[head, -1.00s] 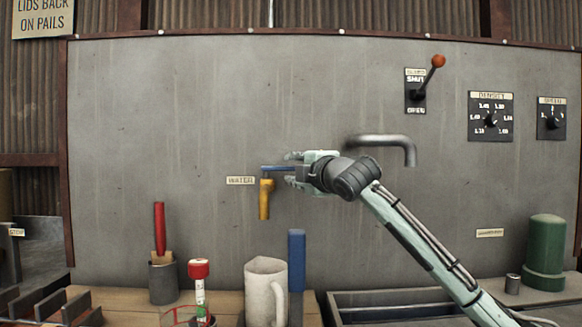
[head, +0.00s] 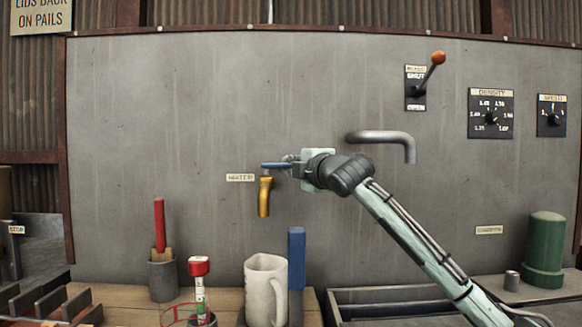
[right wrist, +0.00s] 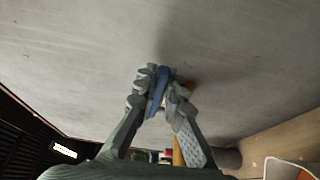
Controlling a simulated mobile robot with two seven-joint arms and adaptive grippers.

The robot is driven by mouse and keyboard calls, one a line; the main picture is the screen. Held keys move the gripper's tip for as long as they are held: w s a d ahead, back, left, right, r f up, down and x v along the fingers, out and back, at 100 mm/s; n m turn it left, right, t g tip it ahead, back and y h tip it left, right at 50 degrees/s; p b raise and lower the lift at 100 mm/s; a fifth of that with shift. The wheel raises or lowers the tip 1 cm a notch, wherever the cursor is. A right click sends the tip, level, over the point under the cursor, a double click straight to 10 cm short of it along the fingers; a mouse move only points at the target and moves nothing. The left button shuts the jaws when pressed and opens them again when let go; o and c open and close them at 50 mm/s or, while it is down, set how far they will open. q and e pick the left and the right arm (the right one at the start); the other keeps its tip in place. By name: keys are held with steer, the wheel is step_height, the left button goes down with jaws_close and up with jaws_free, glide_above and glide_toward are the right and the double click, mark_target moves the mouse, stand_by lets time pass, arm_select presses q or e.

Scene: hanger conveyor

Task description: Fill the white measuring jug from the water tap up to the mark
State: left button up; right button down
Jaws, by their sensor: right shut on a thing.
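The water tap (head: 265,197) has a brass spout pointing down from the grey wall panel. Its blue lever (head: 275,166) points to the right, and also shows in the right wrist view (right wrist: 163,75). My right gripper (head: 290,167) is shut on the blue lever; in the right wrist view its fingers (right wrist: 161,92) close on the lever from both sides. No water stream shows. My left gripper is out of view.
A tall blue post (head: 296,260) stands beside the jug's handle. A red-capped tube (head: 199,285) and a dark pot (head: 163,280) with a red-handled tool stand left of the jug. A bent grey pipe (head: 385,137) juts out above my right arm.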

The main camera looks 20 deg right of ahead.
steer(key=shift+a, duration=0.1)
steer(key=shift+s+a+m+h, duration=0.1)
steer(key=shift+s+m+h, duration=0.1)
steer(key=shift+m+h, duration=0.3)
steer(key=shift+s+a+m+h, duration=0.1)
steer(key=shift+s+m+h, duration=0.1)
steer(key=shift+h, duration=0.5)
steer(key=shift+s+a+m+h, duration=0.1)
steer(key=shift+s+m+h, duration=0.15)
steer(key=shift+m+h, duration=0.5)
steer(key=shift+s+m+h, duration=0.25)
steer(key=shift+m+h, duration=0.2)
steer(key=shift+h, duration=0.5)
steer(key=c, duration=1.6)
jaws_free()
steer(key=v, duration=1.2)
steer(key=shift+r, duration=0.25)
steer(key=shift+a, duration=0.1)
